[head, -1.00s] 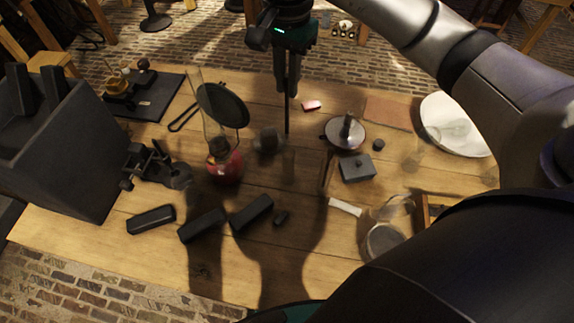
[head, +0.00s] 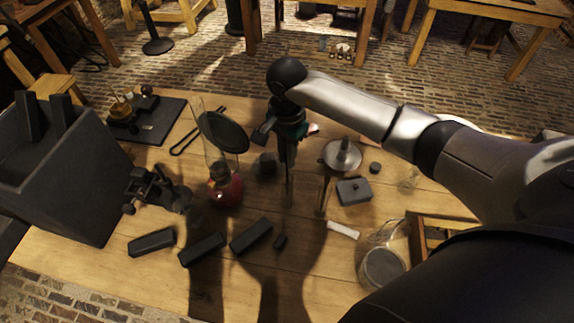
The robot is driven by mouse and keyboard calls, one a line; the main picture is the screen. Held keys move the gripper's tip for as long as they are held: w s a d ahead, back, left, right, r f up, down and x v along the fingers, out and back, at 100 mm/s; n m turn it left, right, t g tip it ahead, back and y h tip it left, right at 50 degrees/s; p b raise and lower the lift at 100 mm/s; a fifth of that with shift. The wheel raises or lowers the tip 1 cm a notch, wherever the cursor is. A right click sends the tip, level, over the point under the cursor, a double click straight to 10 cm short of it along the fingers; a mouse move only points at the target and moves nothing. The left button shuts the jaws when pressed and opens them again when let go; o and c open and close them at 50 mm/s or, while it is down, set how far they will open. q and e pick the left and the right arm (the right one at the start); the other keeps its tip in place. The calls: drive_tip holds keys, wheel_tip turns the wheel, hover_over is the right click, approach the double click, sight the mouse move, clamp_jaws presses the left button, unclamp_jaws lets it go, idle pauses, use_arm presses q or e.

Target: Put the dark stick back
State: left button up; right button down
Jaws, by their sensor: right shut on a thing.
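My right gripper (head: 289,160) points straight down over the middle of the table and is shut on the dark stick (head: 289,190). The stick is thin and upright, with its lower part showing below the fingertips. Its upper part is hidden by the fingers. I cannot tell whether its lower end touches the table. A clear glass jar (head: 383,266) stands at the front right. My left gripper is not in view.
A lamp with a red base (head: 226,190) and a dark round disc (head: 222,132) stand left of the gripper. A small dark block (head: 267,164) is close beside it. A grey lidded box (head: 353,191) lies to the right. Dark bars (head: 202,249) lie in front.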

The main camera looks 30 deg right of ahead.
drive_tip(key=shift+f, duration=2.3)
drive_tip(key=c, duration=0.8)
unclamp_jaws()
drive_tip(key=shift+c, duration=0.2)
wheel_tip(320, 180, up, 12)
drive_tip(key=shift+r+b, duration=0.15)
drive_tip(key=shift+b, duration=0.15)
